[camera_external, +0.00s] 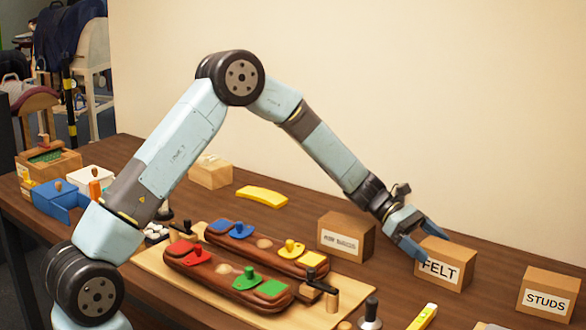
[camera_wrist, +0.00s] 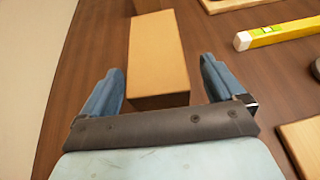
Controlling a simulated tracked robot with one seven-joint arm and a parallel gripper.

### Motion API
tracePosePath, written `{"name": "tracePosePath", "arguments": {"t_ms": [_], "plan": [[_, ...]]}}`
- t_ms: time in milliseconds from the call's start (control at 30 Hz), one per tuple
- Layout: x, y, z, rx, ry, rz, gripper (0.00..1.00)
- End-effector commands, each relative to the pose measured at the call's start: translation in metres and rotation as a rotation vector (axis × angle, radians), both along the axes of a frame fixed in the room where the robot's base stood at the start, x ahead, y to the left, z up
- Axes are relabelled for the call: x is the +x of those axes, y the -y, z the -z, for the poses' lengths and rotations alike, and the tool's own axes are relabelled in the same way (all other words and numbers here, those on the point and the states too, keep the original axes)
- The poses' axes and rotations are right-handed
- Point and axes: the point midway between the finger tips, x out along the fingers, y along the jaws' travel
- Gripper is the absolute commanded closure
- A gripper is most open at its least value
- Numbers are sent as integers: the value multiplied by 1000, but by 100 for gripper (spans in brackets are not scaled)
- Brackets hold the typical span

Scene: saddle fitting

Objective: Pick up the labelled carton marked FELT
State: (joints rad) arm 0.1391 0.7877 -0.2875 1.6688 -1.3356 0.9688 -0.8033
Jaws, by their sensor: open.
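The FELT carton (camera_external: 446,264) is a plain brown box standing on the wooden bench at the right, its label facing the external camera. In the wrist view a brown carton (camera_wrist: 158,55) lies between the two spread fingers of my gripper (camera_wrist: 162,72), with gaps on both sides. Its label is hidden there. I cannot tell whether either finger touches it.
The STUDS carton (camera_external: 547,296) stands to the right, and another labelled carton (camera_external: 346,238) stands close on the left. A wooden board (camera_external: 160,277) with red padded pieces lies in front. A yellow level (camera_external: 423,317) lies at the front edge. The wall is behind.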

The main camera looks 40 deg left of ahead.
Motion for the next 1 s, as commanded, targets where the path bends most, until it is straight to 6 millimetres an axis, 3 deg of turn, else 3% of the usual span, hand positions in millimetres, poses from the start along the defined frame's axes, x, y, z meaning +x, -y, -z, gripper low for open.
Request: {"name": "tracePosePath", "arguments": {"t_ms": [233,533,1000], "plan": [[0,32,13,-1,-1,3,4],[0,36,15,0,0,0,5],[0,35,15,0,0,0,50]]}}
